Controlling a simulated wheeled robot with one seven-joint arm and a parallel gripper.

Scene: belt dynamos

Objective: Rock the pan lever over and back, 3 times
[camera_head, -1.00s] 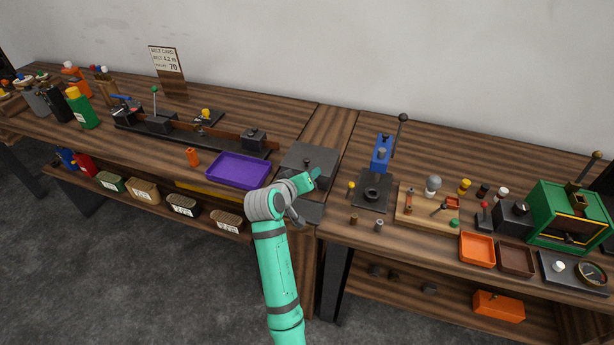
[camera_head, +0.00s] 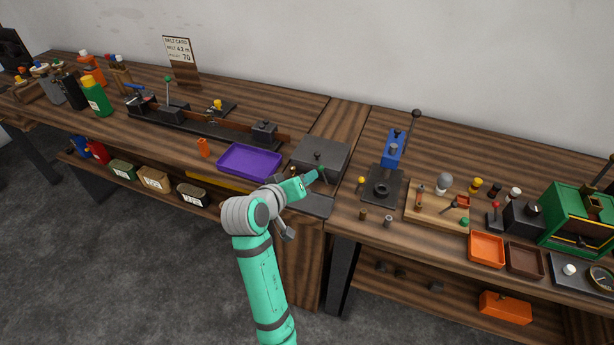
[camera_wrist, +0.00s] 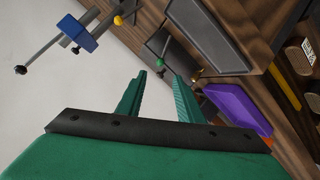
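My gripper (camera_head: 318,176) is over the front edge of the bench, beside a dark grey box-like fixture (camera_head: 322,148). In the wrist view its two green fingers (camera_wrist: 160,76) are apart with nothing between them.
A purple tray (camera_head: 222,161) lies left of the fixture. A blue press (camera_head: 392,150) with a long lever stands to the right, with a yellow knob (camera_head: 361,181) nearby. A taller green-knobbed lever (camera_head: 168,90) stands on the rail farther left. Open floor lies in front.

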